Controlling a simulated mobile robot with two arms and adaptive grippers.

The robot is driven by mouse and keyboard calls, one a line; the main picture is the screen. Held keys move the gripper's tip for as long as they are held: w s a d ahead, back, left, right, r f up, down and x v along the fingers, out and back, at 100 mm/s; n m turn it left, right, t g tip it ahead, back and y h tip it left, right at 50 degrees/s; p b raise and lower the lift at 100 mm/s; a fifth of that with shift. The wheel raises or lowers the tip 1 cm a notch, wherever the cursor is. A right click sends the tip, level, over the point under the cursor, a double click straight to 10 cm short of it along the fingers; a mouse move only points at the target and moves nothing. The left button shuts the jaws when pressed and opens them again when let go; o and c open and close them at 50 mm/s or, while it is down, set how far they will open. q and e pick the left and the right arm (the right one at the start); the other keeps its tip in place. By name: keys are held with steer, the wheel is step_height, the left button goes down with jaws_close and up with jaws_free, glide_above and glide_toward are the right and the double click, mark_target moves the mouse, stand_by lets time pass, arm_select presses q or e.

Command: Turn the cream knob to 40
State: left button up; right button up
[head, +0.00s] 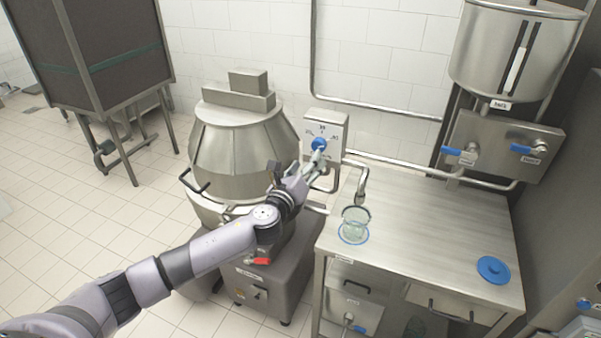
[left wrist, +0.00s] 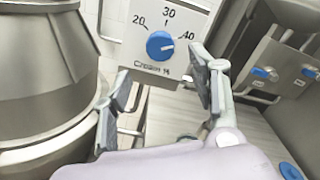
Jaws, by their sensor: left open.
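The cream knob is a round blue dial (left wrist: 160,45) on a pale panel (left wrist: 181,13) marked 20, 30 and 40, with a partly legible label below it. A light mark on the knob points to the right, roughly toward the 40 side; its exact reading is hard to tell. In the head view the knob (head: 319,144) is on the panel behind the counter's left end. My left gripper (head: 314,163) is open just in front of and below the knob. In the wrist view its fingers (left wrist: 163,80) are spread apart, with nothing between them. My right gripper is not in view.
A large steel mixer (head: 240,150) stands left of the panel. A spout (head: 362,180) hangs over a glass cup (head: 356,222) on the steel counter (head: 430,225). A blue lid (head: 493,269) lies at the right. A steel tank (head: 510,55) with blue-handled valves is behind.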

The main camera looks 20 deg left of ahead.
arm_select(q)
steer(key=s, duration=0.3)
steer(key=shift+s, duration=0.3)
steer(key=shift+f, duration=0.1)
